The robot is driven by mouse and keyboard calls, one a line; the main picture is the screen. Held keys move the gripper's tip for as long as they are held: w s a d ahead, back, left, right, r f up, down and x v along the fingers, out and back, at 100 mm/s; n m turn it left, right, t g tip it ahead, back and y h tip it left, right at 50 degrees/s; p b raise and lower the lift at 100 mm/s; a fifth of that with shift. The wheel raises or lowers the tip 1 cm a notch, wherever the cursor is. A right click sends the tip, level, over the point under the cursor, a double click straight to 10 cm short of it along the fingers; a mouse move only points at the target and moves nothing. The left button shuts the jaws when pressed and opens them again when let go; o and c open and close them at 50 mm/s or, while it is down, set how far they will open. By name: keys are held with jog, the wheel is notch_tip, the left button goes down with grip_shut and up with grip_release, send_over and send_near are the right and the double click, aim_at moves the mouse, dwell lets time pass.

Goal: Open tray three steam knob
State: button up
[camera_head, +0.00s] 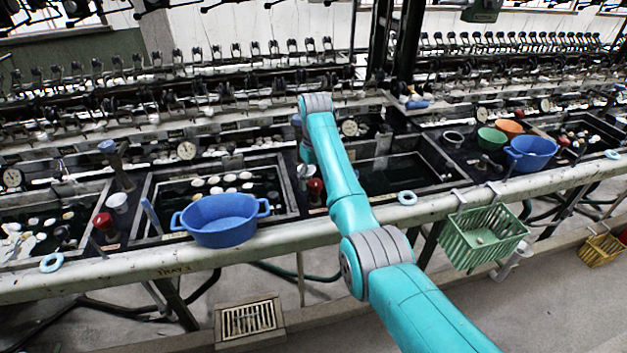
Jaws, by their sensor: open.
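Red-topped knobs stand along the basins: one at the left (102,221), one beside the arm near the middle (316,185), and one at the far right (563,142). A blue-topped post (107,147) stands at the left. I cannot tell which knob is the tray three steam knob. Lettering on the front rail (120,281) reads "TRAY", with an unclear number. My teal arm reaches from the lower right up to the middle of the basins. Its far end hides what is behind it, and my gripper's fingers do not show.
A blue tub (220,220) rests at the front rail. Another blue tub (531,152) stands at the right beside green (491,138) and orange (509,127) bowls. A green basket (482,238) hangs on the rail. Reeling machinery lines the back. Floor shows in front.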

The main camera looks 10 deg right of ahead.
jog(key=shift+f, duration=0.3)
jog(key=c, duration=1.1)
jog(key=shift+c, duration=0.2)
